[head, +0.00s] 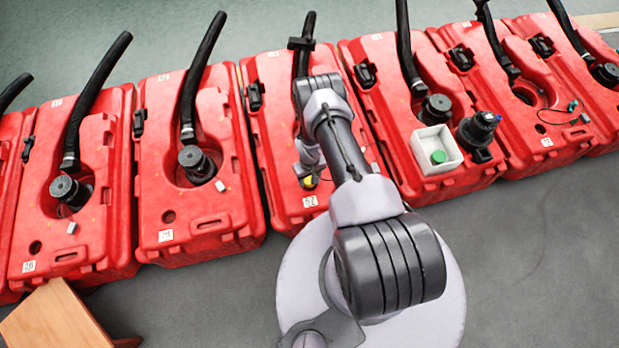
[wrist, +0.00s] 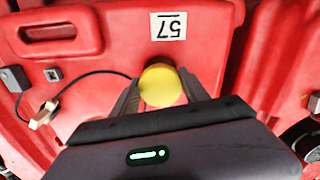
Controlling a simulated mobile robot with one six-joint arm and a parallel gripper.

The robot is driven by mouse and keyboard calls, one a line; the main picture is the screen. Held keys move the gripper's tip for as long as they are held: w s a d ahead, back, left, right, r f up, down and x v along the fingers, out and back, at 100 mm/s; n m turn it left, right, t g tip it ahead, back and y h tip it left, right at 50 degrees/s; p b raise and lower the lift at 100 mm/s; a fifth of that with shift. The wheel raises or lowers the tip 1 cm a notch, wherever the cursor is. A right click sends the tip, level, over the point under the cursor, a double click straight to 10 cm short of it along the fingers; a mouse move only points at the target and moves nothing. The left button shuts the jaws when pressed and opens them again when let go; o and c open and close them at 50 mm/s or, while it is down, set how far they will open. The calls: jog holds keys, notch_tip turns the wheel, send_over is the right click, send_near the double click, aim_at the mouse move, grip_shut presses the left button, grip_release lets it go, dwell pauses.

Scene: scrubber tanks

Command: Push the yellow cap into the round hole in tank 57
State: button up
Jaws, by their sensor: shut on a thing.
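The yellow cap (wrist: 160,86) is between the two fingers of my gripper (wrist: 158,78), which is shut on it. In the head view the cap shows as a small yellow spot (head: 308,182) at the front of the middle red tank (head: 284,190). The wrist view shows the tank's red top (wrist: 100,92) and its label 57 (wrist: 168,26), upside down, just beyond the cap. I cannot tell whether the cap touches the tank.
A black cable (wrist: 90,75) with a pale connector (wrist: 42,116) runs over the tank top to beside the cap. A white box (head: 425,142) with a green cap (head: 438,157) stands on the tank to the right. A wooden table (head: 60,318) is at lower left.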

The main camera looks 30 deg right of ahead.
jog(key=shift+f, duration=0.2)
dwell(0.3)
jog(key=shift+f, duration=0.45)
jog(key=shift+f, duration=0.4)
jog(key=shift+f, duration=0.1)
dwell(0.4)
jog(key=shift+s+f, duration=0.2)
dwell(0.5)
jog(key=o, duration=1.4)
